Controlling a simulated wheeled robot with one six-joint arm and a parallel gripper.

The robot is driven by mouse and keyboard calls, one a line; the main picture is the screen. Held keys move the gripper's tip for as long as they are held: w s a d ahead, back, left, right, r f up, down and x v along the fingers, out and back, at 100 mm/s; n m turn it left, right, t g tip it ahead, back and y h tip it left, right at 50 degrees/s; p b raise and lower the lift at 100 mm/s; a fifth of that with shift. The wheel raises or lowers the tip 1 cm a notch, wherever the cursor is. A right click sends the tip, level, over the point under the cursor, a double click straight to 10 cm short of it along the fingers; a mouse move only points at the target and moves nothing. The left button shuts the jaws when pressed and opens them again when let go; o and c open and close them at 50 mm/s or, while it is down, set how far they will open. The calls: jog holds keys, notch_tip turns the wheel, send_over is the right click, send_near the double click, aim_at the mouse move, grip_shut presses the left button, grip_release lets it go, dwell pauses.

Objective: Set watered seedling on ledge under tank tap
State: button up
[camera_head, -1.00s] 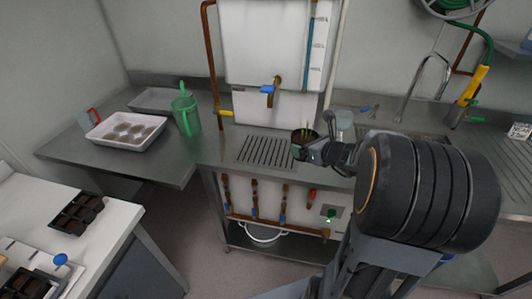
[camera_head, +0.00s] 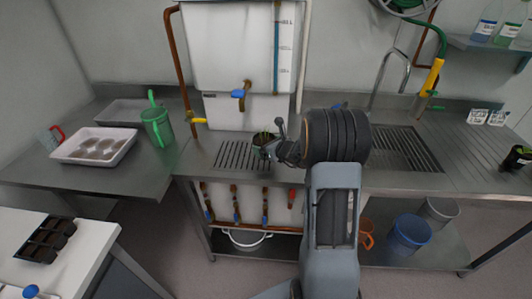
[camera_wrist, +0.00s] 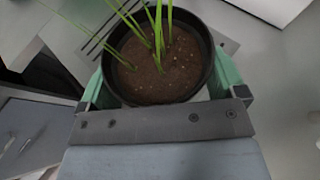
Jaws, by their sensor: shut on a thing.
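The seedling pot (camera_wrist: 158,60) is a dark round pot of brown soil with several thin green shoots in the wrist view. My gripper (camera_wrist: 165,85) is shut on the pot, with a green finger on each side. In the head view the pot (camera_head: 262,138) is near the right end of the slotted drain grate on the ledge (camera_head: 238,156). I cannot tell whether the pot's base touches the ledge. The white tank (camera_head: 240,60) stands behind, with its blue-handled brass tap (camera_head: 240,94) above and left of the pot.
A green watering can (camera_head: 157,127) and a white tray (camera_head: 97,147) stand on the left bench. A copper pipe (camera_head: 180,70) runs down left of the tank. Another slotted grate (camera_head: 405,148) lies to the right. Buckets (camera_head: 408,232) sit on the lower shelf.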

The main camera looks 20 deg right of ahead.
jog(key=f, duration=0.2)
jog(key=shift+w+f, duration=0.3)
jog(key=shift+f, duration=0.5)
jog(key=shift+f, duration=0.2)
jog(key=o, duration=0.8)
jog(key=shift+o, duration=0.2)
